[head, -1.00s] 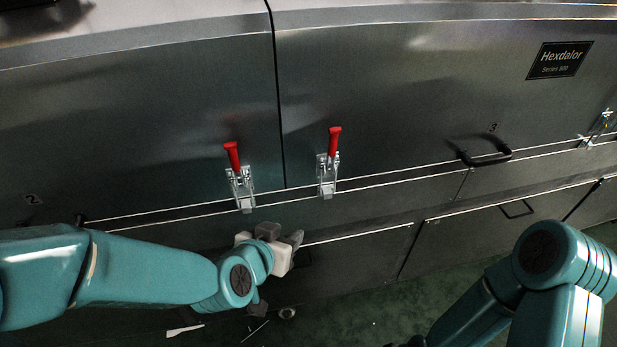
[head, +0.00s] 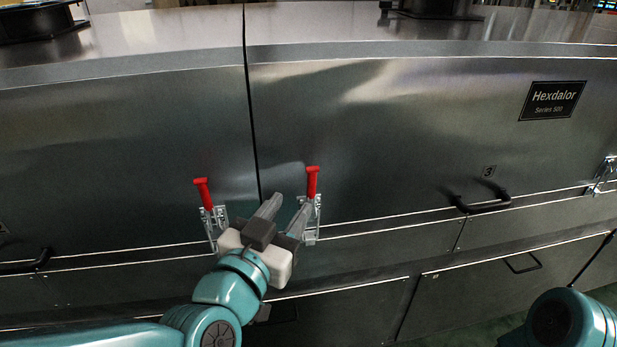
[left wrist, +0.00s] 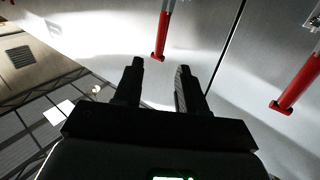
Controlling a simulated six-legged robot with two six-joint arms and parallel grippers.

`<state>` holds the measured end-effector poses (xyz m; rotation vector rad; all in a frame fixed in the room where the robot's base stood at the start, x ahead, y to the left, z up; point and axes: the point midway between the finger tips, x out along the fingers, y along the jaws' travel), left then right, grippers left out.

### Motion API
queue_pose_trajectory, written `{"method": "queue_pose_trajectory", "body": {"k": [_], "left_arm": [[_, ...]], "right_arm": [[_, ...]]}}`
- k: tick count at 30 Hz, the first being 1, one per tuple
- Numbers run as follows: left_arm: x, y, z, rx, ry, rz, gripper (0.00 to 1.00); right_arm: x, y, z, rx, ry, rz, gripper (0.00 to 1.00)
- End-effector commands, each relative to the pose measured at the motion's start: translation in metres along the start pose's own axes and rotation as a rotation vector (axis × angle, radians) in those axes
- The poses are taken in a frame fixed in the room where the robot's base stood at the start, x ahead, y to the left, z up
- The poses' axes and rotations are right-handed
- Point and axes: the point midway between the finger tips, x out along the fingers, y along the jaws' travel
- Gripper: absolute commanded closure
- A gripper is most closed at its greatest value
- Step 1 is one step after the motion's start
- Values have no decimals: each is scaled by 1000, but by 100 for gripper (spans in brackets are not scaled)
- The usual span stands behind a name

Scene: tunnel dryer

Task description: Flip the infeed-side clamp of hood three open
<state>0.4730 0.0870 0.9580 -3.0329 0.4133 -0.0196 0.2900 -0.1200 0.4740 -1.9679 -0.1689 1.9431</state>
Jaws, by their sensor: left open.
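Hood three (head: 400,150) is the grey panel marked 3, right of the seam. The clamp (head: 312,184) at its left end has a red handle standing up on a silver base, which my left gripper partly hides. My left gripper (head: 286,207) is open and empty, fingers pointing at the hood just left of and below that handle. In the left wrist view, which looks turned over, this clamp's red handle (left wrist: 162,36) hangs beyond the gap between the open fingers (left wrist: 157,85), apart from them. My right gripper is not in view.
A second red-handled clamp (head: 203,195) stands left of the seam, close to my left gripper. Hood three has a black handle (head: 483,205) and another clamp (head: 605,178) at the far right. A lower panel with a handle (head: 523,264) lies below.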

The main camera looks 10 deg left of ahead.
Motion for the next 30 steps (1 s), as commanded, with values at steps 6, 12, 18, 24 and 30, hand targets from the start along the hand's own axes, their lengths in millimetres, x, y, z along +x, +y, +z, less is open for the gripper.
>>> {"method": "queue_pose_trajectory", "body": {"k": [6,12,18,24,30], "left_arm": [[48,2,3,0,-3,0,59],[73,3,1,-1,-1,0,59],[79,4,1,-1,-1,0,59],[78,4,1,-1,-1,0,72],[78,4,1,-1,-1,0,100]], "right_arm": [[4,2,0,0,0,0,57],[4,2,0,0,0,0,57],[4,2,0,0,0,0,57],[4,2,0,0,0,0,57],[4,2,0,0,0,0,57]]}}
